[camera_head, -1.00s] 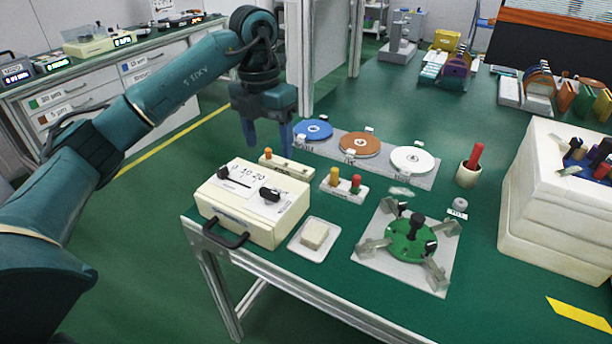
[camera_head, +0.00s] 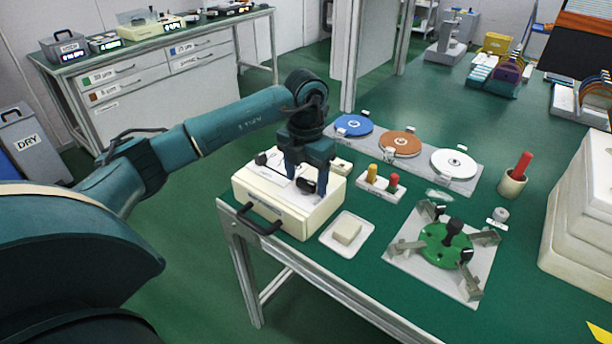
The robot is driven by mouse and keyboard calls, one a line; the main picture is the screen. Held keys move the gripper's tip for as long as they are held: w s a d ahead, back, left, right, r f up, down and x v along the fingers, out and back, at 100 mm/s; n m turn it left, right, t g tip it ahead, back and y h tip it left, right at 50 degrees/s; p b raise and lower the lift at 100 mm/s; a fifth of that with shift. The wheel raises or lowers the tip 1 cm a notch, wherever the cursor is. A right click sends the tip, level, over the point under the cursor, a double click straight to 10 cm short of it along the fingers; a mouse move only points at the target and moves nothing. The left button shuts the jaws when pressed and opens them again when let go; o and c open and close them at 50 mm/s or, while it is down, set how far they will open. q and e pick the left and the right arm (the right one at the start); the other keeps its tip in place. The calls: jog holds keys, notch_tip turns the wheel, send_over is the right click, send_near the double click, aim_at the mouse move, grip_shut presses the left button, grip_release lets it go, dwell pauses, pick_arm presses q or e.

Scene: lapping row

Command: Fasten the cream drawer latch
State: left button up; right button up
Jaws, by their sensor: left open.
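The cream drawer box (camera_head: 320,215) sits at the near left corner of the green table, with a black handle (camera_head: 258,220) on its front. On its top are a white label plate, a black knob (camera_head: 261,158) at the left and a second black latch-like knob (camera_head: 307,186) at the right. My left gripper (camera_head: 306,184) points down over the box top. It is open, with its fingers on either side of the right knob; contact cannot be told. The gripper hides part of the label and the box's back. My right gripper is not in view.
A white dish with a cream block (camera_head: 347,231) stands right of the box. Behind are red and yellow pegs on a stand (camera_head: 380,184) and blue, brown and white discs (camera_head: 400,143). A green fixture (camera_head: 445,246) on a grey plate lies farther right.

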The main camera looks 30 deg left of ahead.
pick_arm(q)
jog(key=c, duration=1)
